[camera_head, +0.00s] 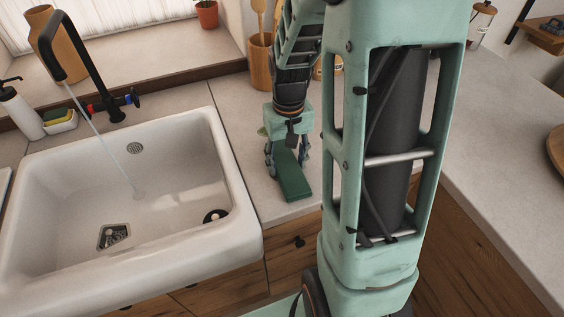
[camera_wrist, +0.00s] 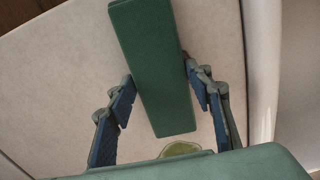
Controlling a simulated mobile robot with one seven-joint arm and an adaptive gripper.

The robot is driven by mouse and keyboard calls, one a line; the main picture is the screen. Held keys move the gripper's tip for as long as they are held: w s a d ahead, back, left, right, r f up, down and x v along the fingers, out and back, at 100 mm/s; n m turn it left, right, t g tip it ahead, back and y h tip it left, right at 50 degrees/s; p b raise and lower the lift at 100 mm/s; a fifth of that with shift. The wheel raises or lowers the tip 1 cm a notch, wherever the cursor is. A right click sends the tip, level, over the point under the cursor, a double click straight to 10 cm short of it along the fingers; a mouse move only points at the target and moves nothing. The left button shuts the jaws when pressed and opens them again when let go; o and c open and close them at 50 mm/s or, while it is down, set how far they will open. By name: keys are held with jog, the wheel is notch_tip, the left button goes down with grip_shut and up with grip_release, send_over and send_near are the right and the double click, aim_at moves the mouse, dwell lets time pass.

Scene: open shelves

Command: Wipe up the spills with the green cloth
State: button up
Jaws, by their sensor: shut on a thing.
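The green cloth (camera_head: 294,187) is a folded, flat rectangular block over the counter to the right of the sink. My gripper (camera_head: 285,160) points down and is shut on the cloth, with one finger on each long side. In the wrist view the cloth (camera_wrist: 143,35) runs lengthwise between the fingers of my gripper (camera_wrist: 158,75). A yellow-green spill (camera_wrist: 181,149) shows on the counter just past the cloth's end, partly hidden by the gripper body. In the head view a small greenish patch (camera_head: 262,131) shows beside the gripper. I cannot tell whether the cloth touches the counter.
The white sink (camera_head: 232,195) lies left of the gripper, with water running from a black faucet (camera_head: 92,80). A utensil crock (camera_head: 261,65) stands behind the gripper. A soap bottle (camera_head: 20,112) and sponges (camera_head: 60,120) stand left. The right counter (camera_head: 500,150) is mostly clear; my arm hides part.

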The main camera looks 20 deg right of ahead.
aim_at(263, 176)
jog(key=shift+d+f, duration=0.15)
jog(key=shift+d, duration=1.4)
jog(key=shift+a, duration=5.05)
jog(key=shift+w, duration=0.25)
jog(key=shift+d, duration=5.1)
jog(key=shift+a, duration=0.15)
